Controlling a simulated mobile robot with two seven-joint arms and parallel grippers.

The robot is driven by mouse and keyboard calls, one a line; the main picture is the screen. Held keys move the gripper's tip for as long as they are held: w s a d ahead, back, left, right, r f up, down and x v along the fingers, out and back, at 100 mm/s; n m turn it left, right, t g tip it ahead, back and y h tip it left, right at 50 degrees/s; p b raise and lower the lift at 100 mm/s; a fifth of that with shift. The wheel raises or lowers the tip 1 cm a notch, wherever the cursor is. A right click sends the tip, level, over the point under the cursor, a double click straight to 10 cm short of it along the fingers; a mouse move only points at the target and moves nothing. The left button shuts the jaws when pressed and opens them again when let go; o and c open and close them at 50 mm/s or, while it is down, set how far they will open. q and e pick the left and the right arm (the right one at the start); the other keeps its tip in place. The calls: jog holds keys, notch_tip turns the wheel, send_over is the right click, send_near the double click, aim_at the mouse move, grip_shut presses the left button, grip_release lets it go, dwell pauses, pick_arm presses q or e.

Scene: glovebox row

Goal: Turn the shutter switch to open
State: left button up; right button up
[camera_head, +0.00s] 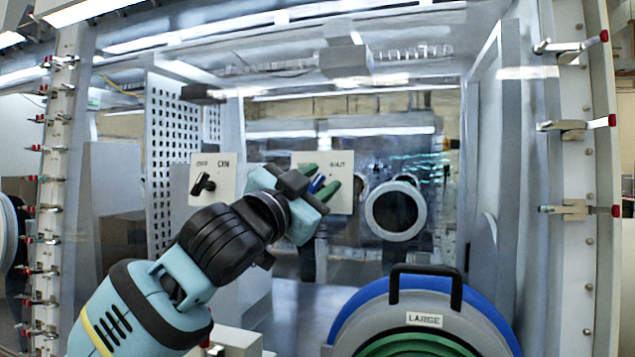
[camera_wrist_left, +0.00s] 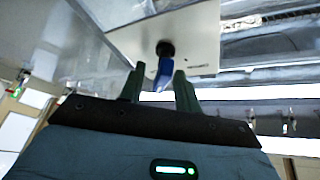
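A switch with a blue handle (camera_head: 317,184) is on a white panel (camera_head: 343,165) behind the glovebox front. Its label is too blurred to read, so I cannot tell for sure that it is the shutter switch. My left gripper (camera_head: 322,178) is at this panel, with its two green fingers apart on either side of the blue handle. In the left wrist view the blue handle (camera_wrist_left: 163,72) hangs from a black knob (camera_wrist_left: 165,48), between the open fingertips (camera_wrist_left: 160,72), with gaps visible beside it. My right gripper is not in view.
A second white panel (camera_head: 212,176) with a black switch (camera_head: 202,184) is to the left. A round port (camera_head: 396,210) is to the right. A large round cover marked LARGE (camera_head: 424,319), with a black handle, stands at lower right. Clamps line both side frames.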

pick_arm(q)
grip_shut()
jog(key=shift+n, duration=0.4)
jog(key=n+t+y, duration=0.2)
jog(key=n, duration=0.2)
jog(key=shift+w+n+t, duration=0.1)
jog(key=shift+n+t, duration=0.3)
jog(key=shift+a+r+n+t+y, duration=0.1)
jog(key=shift+n+t+y, duration=0.15)
jog(key=shift+n+y, duration=0.5)
jog(key=shift+a+f+n+t+y, duration=0.15)
jog(key=shift+n+y, duration=0.3)
jog(key=shift+n, duration=0.55)
jog(key=shift+a+r+n+t+y, duration=0.15)
jog(key=shift+n+t+y, duration=0.15)
jog(key=shift+n+y, duration=0.45)
jog(key=shift+d, duration=0.1)
